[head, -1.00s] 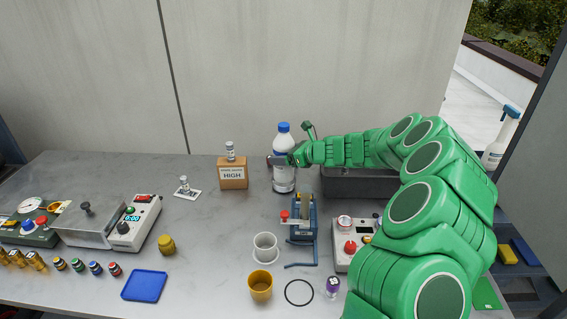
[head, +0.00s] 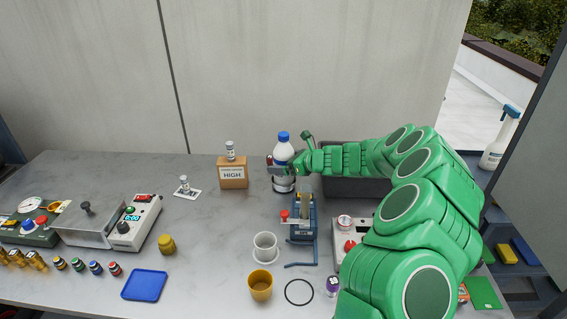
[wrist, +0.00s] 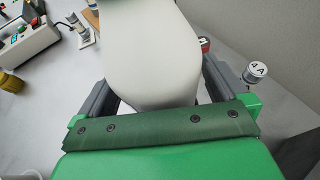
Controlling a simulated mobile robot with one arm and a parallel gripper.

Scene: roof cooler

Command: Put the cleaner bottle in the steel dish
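The cleaner bottle (head: 283,152), white with a blue cap, stands upright near the back wall. Its lower end is at the steel dish (head: 284,186), a small shiny round dish on the counter, and appears to be inside its rim. Whether it touches the dish floor is hidden. My gripper (head: 281,164) is at the bottle's side and appears shut on it. In the wrist view, the white bottle body (wrist: 152,60) fills the space between my two fingers. The dish is not clearly visible there.
A cardboard box marked HIGH (head: 233,176) with a vial on top stands left of the bottle. A blue-framed device (head: 303,222) stands in front, and a dark grey bin (head: 350,184) lies behind my arm. The counter between the box and the blue device has clear room.

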